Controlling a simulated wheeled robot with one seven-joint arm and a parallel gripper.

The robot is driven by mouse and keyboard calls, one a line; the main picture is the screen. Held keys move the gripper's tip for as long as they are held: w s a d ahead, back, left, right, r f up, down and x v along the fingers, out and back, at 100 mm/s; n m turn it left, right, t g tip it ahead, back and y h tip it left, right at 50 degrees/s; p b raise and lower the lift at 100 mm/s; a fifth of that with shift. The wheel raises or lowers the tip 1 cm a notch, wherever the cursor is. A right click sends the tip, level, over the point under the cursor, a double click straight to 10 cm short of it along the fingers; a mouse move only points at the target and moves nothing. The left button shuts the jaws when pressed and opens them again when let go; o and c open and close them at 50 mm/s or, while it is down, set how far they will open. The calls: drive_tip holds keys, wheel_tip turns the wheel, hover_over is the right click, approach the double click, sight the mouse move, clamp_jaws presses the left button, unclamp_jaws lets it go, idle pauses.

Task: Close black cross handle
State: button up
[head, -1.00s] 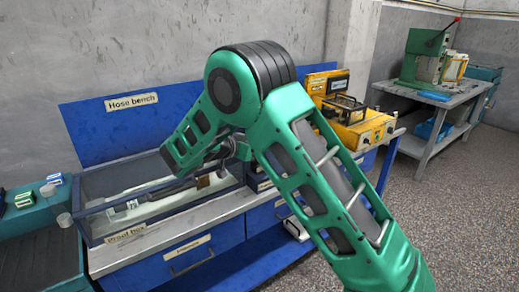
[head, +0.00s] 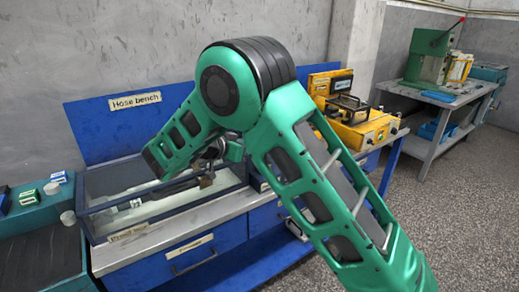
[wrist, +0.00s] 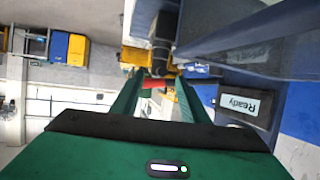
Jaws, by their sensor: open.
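I cannot make out a black cross handle for certain in either view; in the head view my green arm covers part of the bench. In the wrist view my gripper (wrist: 160,77) has its two green fingers apart. A small red part (wrist: 154,83) shows between the fingertips, and I cannot tell whether it is touched. A dark cylindrical part (wrist: 161,40) lies just past the fingertips, with yellow pieces around it. In the head view the fingertips are hidden by my arm, above the right end of the glass-walled proof box (head: 92,225).
A black hose (head: 150,198) lies in the proof box. A yellow machine (head: 365,130) stands right of my arm. A "Ready" sign (wrist: 240,103) is close to the right finger. A green press (head: 428,60) stands on the far table. The floor at right is clear.

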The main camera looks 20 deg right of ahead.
drive_tip(key=v, duration=0.5)
drive_tip(key=shift+a, duration=0.15)
drive_tip(key=shift+r, duration=0.1)
